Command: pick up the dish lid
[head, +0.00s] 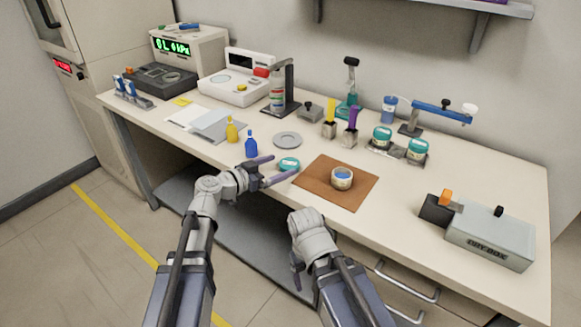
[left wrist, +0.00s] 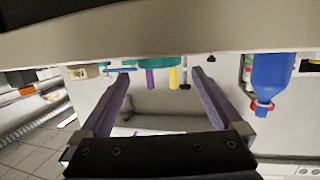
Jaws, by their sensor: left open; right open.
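The teal dish lid (head: 290,162) lies near the table's front edge, left of the brown mat. My open left gripper (head: 284,167) is low at the front edge, its fingertips pointing at the lid from either side. In the left wrist view the teal lid (left wrist: 152,61) shows upside down between the tips of the left gripper (left wrist: 160,80); I cannot tell whether they touch it. An open dish (head: 342,180) with blue contents stands on the mat. My right gripper (head: 297,274) hangs below the table's front edge, pointing down, empty, its fingers partly hidden.
A blue bottle (head: 251,145) stands close behind the left gripper and also shows in the left wrist view (left wrist: 272,75). A grey disc (head: 288,140) lies behind the lid. The brown mat (head: 320,190) is to the right. Two teal-lidded jars (head: 382,133) stand farther back.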

